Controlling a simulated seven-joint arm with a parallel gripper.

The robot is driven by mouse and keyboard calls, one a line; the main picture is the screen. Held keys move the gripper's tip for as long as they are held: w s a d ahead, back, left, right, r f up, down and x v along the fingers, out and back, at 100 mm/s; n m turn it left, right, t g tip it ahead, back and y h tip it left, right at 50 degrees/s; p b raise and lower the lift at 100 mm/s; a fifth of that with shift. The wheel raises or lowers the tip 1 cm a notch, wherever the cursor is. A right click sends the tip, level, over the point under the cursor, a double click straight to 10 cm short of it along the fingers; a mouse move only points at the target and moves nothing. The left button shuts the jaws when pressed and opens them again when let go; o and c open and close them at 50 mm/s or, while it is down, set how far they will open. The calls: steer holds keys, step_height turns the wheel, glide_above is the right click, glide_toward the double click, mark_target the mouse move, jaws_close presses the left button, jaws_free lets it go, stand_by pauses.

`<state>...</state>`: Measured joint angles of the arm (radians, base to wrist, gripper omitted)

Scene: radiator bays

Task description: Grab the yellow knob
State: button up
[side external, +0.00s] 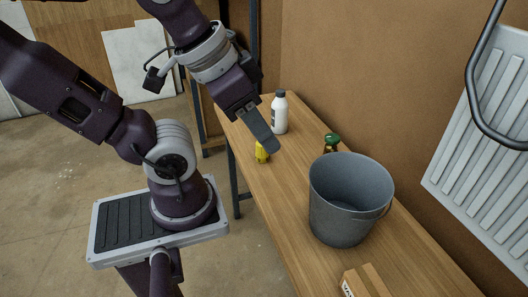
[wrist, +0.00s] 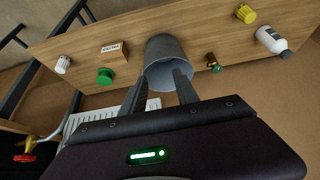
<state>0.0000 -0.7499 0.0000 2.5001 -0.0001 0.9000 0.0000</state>
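The yellow knob (side external: 261,152) stands on the wooden bench, near its far end in the side view, just below and left of my gripper's fingers. In the wrist view the yellow knob (wrist: 245,13) is at the top right, well away from my fingers. My gripper (side external: 271,150) points down above the bench. In the wrist view its two fingers (wrist: 160,78) are spread apart with nothing between them, and the grey bucket shows behind the gap. The side view does not clearly separate the two fingers.
The grey bucket (side external: 345,205) stands on the bench (side external: 290,232). A labelled box (wrist: 115,50), green knob (wrist: 105,76) and white knob (wrist: 62,63) sit farther along. A radiator (side external: 490,130) hangs at right.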

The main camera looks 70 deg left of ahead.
steer(key=o, duration=0.6)
